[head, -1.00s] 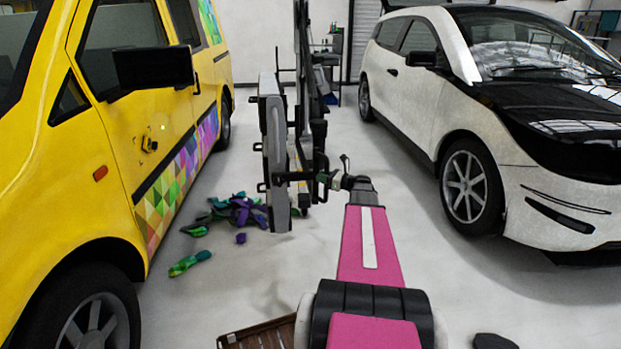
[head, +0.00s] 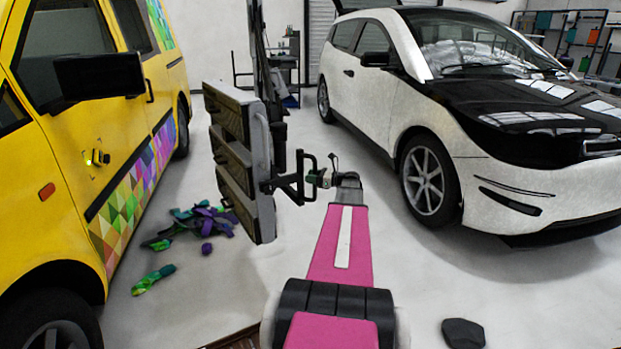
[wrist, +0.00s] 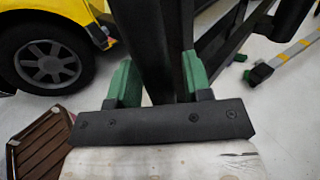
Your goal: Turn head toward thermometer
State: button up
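A lamp head (head: 235,160) with stacked grey panels hangs on a dark upright stand (head: 262,60) in the middle of the head view. Its panel faces show and point to the left and toward me. A black bracket handle (head: 297,180) juts from its right side. My gripper (head: 321,178) is at that handle. In the wrist view my green fingers (wrist: 160,85) sit on both sides of a black bar (wrist: 155,40), seemingly touching it.
The yellow van (head: 60,150) stands close on the left and a white and black car (head: 470,150) on the right. Crumpled coloured vinyl scraps (head: 205,220) lie on the floor by the van. A dark flat object (head: 463,333) lies front right. Floor between is mostly clear.

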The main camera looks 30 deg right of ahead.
jog(key=shift+d, duration=0.1)
jog(key=v, duration=1)
jog(key=shift+s+d, duration=0.15)
jog(key=shift+s, duration=0.15)
dwell(0.8)
